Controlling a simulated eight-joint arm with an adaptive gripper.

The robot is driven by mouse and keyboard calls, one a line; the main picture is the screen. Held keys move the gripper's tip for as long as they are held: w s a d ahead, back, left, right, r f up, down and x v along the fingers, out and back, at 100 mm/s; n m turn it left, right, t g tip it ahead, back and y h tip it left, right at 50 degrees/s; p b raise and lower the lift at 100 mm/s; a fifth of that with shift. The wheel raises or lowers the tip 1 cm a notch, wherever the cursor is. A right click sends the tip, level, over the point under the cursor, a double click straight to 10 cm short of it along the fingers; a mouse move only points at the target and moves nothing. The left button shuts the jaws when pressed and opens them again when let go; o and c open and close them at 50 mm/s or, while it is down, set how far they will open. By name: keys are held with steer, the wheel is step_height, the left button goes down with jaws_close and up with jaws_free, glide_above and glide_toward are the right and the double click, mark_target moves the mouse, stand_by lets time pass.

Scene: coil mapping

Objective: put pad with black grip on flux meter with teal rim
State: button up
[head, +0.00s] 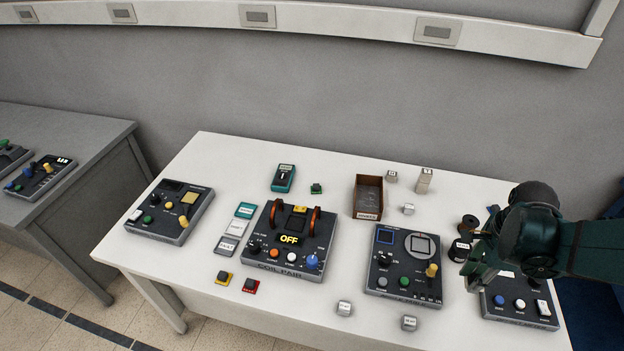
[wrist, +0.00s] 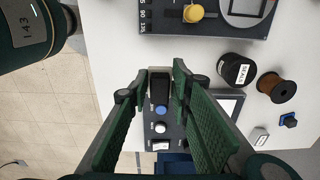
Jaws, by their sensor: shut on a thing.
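My gripper (wrist: 154,85) is at the right of the table, above the rightmost control panel (head: 520,318). A dark, narrow block with a pale edge shows between its fingertips in the wrist view. This looks like the pad with black grip (wrist: 160,88); its underside cannot be made out. In the head view my gripper (head: 474,268) hides it. A teal-rimmed handheld meter (head: 283,177) lies at the back of the table, left of centre, far from my gripper. It looks like the flux meter with teal rim.
The coil pair panel (head: 290,262) and a panel with a round plate (head: 404,283) stand between. A brown open box (head: 367,213) is at the back. Small yellow (head: 223,278), red (head: 250,286) and green (head: 316,188) blocks lie about. Dark spools (head: 460,249) are close to my gripper.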

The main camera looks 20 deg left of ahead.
steer(key=w+a+r+n+p, duration=0.2)
steer(key=w+a+r, duration=0.1)
steer(key=w+a, duration=1.05)
steer(key=w+a+r+n+p, duration=0.1)
steer(key=w+a+r+n, duration=0.15)
steer(key=w+a, duration=1.15)
steer(key=n+p, duration=0.3)
steer(key=n, duration=0.2)
glide_above(282, 175)
steer(key=f, duration=0.2)
steer(key=shift+w+a+r+m, duration=0.1)
steer(key=shift+a+r+m, duration=0.05)
steer(key=shift+r+m, duration=0.1)
steer(key=shift+f, duration=0.15)
steer(key=shift+f, duration=3.05)
